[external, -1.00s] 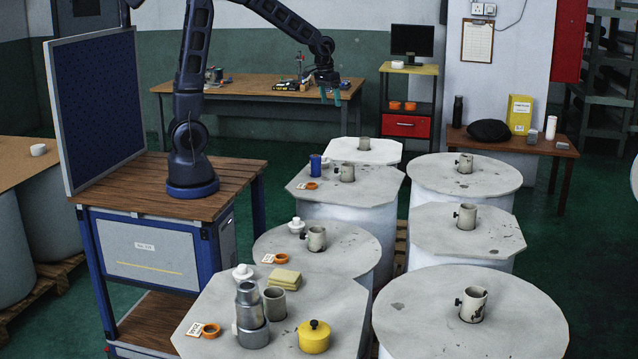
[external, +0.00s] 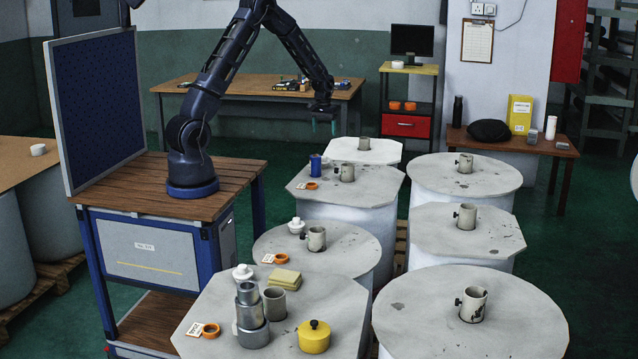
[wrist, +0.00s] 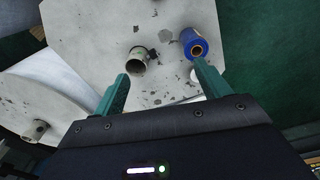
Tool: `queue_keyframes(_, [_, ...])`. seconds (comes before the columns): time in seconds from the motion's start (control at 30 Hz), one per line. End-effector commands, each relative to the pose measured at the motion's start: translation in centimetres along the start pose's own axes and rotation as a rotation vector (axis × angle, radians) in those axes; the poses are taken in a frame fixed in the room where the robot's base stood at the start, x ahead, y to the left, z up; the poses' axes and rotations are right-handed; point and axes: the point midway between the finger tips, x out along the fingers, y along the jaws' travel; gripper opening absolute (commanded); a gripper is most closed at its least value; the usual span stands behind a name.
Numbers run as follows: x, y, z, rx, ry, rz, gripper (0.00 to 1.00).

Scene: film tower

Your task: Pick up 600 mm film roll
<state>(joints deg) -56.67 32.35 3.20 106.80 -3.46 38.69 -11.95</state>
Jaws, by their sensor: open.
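A small blue roll (external: 316,164) stands upright on an octagonal grey drum lid (external: 378,188) in the middle row. In the wrist view the blue roll (wrist: 194,40) shows a brown, open core, and it lies beyond the right fingertip. I cannot read a size on it. My gripper (external: 323,124) hangs above and slightly right of the roll, apart from it. Its teal fingers are open with nothing between them, as the wrist view (wrist: 161,72) also shows.
A grey core stub with a knob (external: 347,173) stands close right of the roll. An orange tape ring (external: 312,186) lies in front. Lids nearby carry more stubs (external: 317,238). A workbench (external: 240,92) stands behind.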

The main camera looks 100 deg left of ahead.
Motion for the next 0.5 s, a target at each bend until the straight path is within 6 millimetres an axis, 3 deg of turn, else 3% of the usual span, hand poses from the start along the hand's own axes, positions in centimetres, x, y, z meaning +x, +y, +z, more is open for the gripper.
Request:
queue_keyframes(0.2, [5.1,-4.9,-2.7,-0.093,-0.024,-0.014,0.75])
queue_keyframes(0.33, [6.9,-6.7,-3.5,-0.125,-0.032,-0.018,0.75])
queue_keyframes(0.5, [7.9,-7.6,-3.9,-0.140,-0.035,-0.020,0.75])
